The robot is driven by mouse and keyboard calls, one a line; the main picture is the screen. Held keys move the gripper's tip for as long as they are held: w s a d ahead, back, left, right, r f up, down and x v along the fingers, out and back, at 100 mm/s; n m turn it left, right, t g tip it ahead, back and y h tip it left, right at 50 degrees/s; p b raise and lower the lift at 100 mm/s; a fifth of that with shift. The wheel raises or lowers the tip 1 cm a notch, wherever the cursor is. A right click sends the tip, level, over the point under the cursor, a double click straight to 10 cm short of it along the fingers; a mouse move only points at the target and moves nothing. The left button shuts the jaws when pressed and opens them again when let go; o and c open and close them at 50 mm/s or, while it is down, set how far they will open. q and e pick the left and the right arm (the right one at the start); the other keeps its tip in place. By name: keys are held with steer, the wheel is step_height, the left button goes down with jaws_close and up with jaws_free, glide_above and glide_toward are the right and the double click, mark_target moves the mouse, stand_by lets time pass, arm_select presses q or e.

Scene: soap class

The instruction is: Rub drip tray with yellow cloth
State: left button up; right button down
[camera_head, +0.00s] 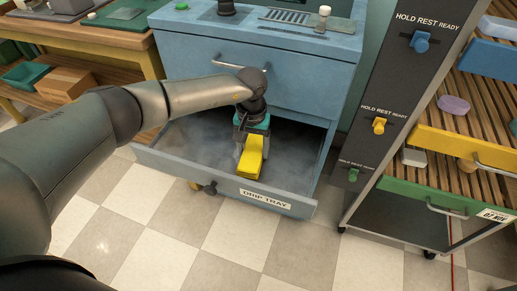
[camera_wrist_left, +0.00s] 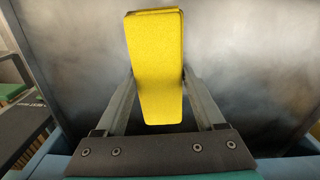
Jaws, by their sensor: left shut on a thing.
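The drip tray is a blue pulled-out drawer labelled DRIP TRAY (camera_head: 222,191), low in the blue cabinet. Its grey floor has dark, cloudy smudges and also fills the background of the left wrist view (camera_wrist_left: 255,75). My left gripper (camera_head: 251,150) reaches down into the tray and is shut on the yellow cloth (camera_head: 251,163). In the left wrist view the cloth (camera_wrist_left: 157,65) is a thick folded yellow pad between the two fingers. It is over the tray floor; I cannot tell whether it touches. My right gripper is not in view.
The blue cabinet (camera_head: 310,85) stands above the tray, with a bar handle on its upper drawer. A dark panel with blue, yellow and green levers (camera_head: 380,125) and a slatted rack with drawers (camera_head: 470,140) are at the right. A wooden bench (camera_head: 80,40) is at the left.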

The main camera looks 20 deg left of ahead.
mark_target(205, 143)
arm_select(q)
steer(key=shift+a+f+b, duration=0.1)
steer(key=shift+a+b, duration=0.4)
steer(key=shift+a, duration=1.85)
steer(key=shift+w+a+b, duration=0.15)
steer(key=shift+a+b, duration=0.4)
steer(key=shift+a, duration=1.25)
steer(key=shift+a+b, duration=0.7)
steer(key=shift+a, duration=0.7)
steer(key=shift+a+b, duration=0.7)
steer(key=shift+a, duration=1.25)
steer(key=shift+w+r+p, duration=0.1)
steer(key=shift+r+p, duration=2.25)
steer(key=shift+r, duration=0.75)
